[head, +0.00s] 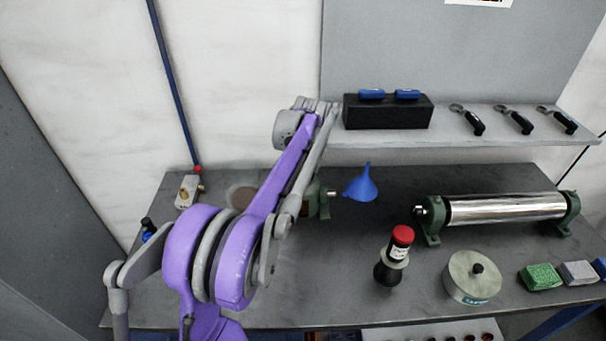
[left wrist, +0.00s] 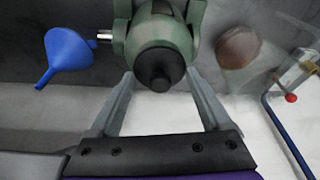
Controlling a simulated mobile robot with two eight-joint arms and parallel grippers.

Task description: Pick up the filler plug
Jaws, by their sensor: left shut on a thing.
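The filler plug (left wrist: 160,72) looks like a round black knob on a green housing (left wrist: 150,32), seen from above in the left wrist view. My left gripper (left wrist: 161,78) has one finger on each side of it and is shut on it. The exact contact is partly hidden. In the head view, my arm covers the gripper and the plug, and only part of the green housing (head: 323,206) with its short shaft shows beside the arm. I cannot tell whether the plug has lifted. My right gripper is in neither view.
A blue funnel (head: 361,187) stands close to the right of the housing. A brown disc (left wrist: 238,47) lies on its other side. A shelf (head: 470,137) overhangs the back.

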